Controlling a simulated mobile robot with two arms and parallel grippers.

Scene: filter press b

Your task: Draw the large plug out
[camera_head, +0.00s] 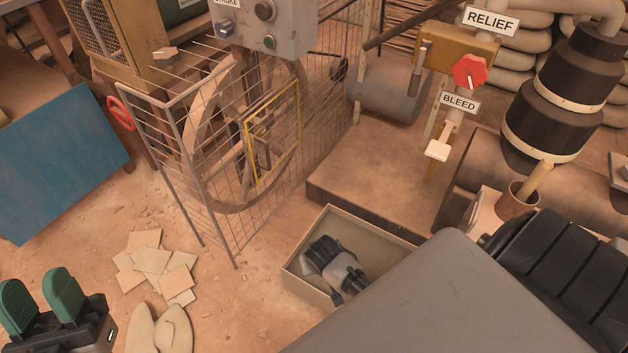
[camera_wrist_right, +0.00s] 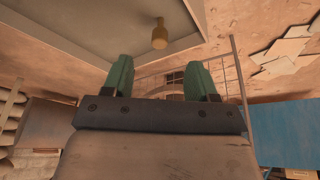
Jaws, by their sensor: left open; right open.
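No part that I can surely call the large plug stands out. A tan rod (camera_head: 539,175) stands tilted in a rusty cup-like socket (camera_head: 519,201) at the right of the head view. A dark grey, plug-like piece (camera_head: 335,265) lies in an open box on the floor. In the right wrist view a small brass-coloured cylinder (camera_wrist_right: 160,34) shows beyond the fingertips. My left gripper (camera_head: 38,288) is open and empty at the lower left, its green fingers apart. My right gripper (camera_wrist_right: 161,75) is open in its wrist view, with nothing between its fingers.
The beige box (camera_head: 305,288) stands beside a low brown plinth (camera_head: 380,185). A wire cage (camera_head: 190,150) guards a large wheel. A red RELIEF knob (camera_head: 469,71) and BLEED handle (camera_head: 437,151) stand behind. Loose tiles (camera_head: 152,260) lie on the floor. My grey arm covers the lower right.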

